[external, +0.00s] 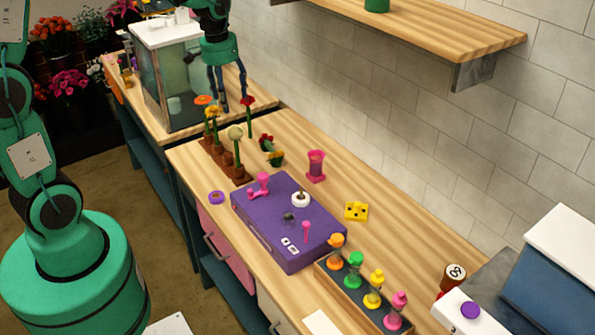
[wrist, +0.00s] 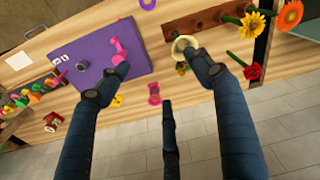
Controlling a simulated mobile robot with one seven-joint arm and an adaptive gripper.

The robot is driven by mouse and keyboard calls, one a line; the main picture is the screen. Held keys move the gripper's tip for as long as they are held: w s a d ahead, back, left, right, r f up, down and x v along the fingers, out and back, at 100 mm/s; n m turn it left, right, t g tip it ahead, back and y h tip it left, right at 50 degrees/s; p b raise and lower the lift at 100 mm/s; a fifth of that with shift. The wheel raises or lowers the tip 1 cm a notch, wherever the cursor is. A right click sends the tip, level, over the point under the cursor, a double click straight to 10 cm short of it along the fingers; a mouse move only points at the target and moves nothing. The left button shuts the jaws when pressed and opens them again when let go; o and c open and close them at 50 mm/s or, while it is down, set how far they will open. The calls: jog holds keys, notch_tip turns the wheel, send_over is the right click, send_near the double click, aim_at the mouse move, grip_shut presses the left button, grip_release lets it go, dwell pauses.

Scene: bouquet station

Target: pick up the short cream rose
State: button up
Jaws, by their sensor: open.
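The cream rose (external: 235,132) stands upright in a brown wooden holder (external: 241,178) on the workbench, the nearest bloom of the row in the external view. In the wrist view, the cream rose (wrist: 182,44) is seen from above, beside the tip of the right-hand finger, which partly overlaps it. My gripper (external: 232,104) is open and empty, pointing down above the flower row. In the wrist view, my gripper (wrist: 160,76) shows three spread dark fingers. The rose's stem is mostly hidden in the wrist view.
A red rose (wrist: 252,71), sunflower (wrist: 251,24) and orange gerbera (wrist: 290,14) stand close by. A purple box (external: 272,252) bears small pink parts. A pink vase (external: 316,165), yellow die (external: 356,211) and glass tank (external: 184,95) are around. A wooden shelf (external: 440,30) overhangs the right.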

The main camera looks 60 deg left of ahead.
jog(key=n+g+p, duration=0.1)
jog(key=p, duration=0.1)
send_over(234, 127)
notch_tip(234, 127, down, 6)
jog(key=shift+f, duration=0.1)
jog(key=shift+f, duration=4.25)
jog(key=shift+f, duration=0.15)
jog(key=shift+w+f+p, duration=0.1)
jog(key=shift+f+p, duration=0.25)
jog(key=shift+f, duration=2.15)
jog(key=c, duration=1.2)
